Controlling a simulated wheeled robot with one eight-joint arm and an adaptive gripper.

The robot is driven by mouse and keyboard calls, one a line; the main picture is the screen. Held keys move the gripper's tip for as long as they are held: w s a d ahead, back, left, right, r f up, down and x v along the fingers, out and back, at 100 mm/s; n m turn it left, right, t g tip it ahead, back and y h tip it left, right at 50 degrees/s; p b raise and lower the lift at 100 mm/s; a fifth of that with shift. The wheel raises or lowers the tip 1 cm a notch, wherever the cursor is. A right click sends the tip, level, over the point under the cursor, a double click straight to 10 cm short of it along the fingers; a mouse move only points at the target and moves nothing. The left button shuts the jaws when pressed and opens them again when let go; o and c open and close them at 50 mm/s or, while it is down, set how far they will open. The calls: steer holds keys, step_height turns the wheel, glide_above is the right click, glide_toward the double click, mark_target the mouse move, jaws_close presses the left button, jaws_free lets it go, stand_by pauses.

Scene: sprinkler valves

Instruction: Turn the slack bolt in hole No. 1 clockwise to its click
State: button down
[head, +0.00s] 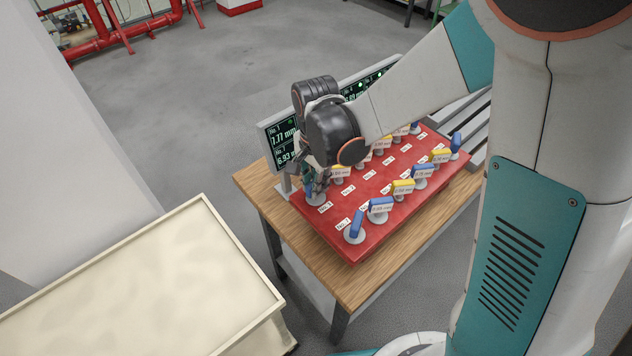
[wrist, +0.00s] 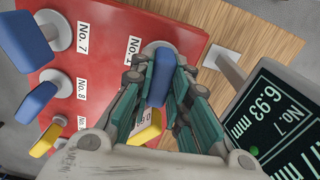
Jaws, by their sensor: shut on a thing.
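The bolt in hole No. 1 has a blue flat head (wrist: 163,72) on a pale round base; in the wrist view it stands beside the label "No. 1" (wrist: 132,50). My gripper (wrist: 160,92) has its teal fingers on both sides of this blue head and is shut on it.
Several other blue and yellow bolt heads stand in rows on the plate, including No. 7 (head: 355,224). A display (head: 283,145) behind the plate reads 1.77 mm and, for No. 7, 6.93 mm. A cream-topped table (head: 140,290) stands at the left, apart from the wooden bench (head: 343,285).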

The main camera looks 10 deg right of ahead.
steer(key=m+b, duration=0.1)
steer(key=m, duration=0.4)
stand_by(0.3)
steer(key=shift+f+m, duration=0.1)
steer(key=shift+m, duration=0.4)
steer(key=c, duration=1.9)
jaws_free()
steer(key=shift+m, duration=0.5)
steer(key=o, duration=0.5)
steer(key=shift+c, duration=0.2)
step_height(320, 180, up, 9)
steer(key=p, duration=0.6)
